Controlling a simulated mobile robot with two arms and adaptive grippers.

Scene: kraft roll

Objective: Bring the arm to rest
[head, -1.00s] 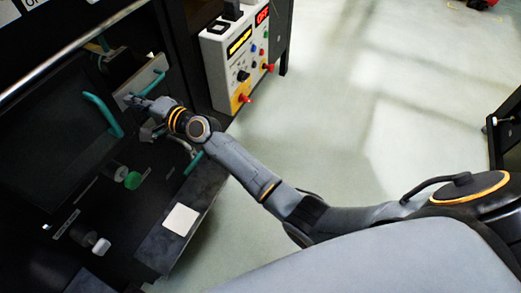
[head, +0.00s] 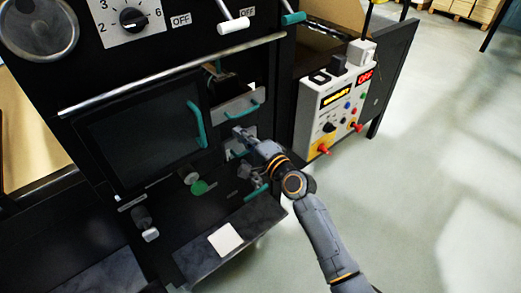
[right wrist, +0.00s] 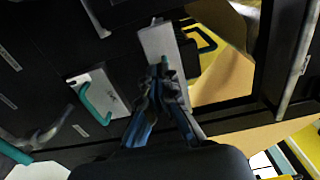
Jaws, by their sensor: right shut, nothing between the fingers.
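My right arm (head: 325,240) comes in from the bottom right of the head view and reaches to the front of a black machine. My right gripper (head: 240,132) is shut and empty. I cannot tell whether the fingertips touch the plate. My left gripper does not show.
A dark door with a teal handle (head: 196,124) is left of the gripper. A green knob (head: 199,187) and a ledge with a white square (head: 225,239) lie below. A control box (head: 335,110) with red knobs stands to the right. Open floor (head: 420,180) lies right of the arm.

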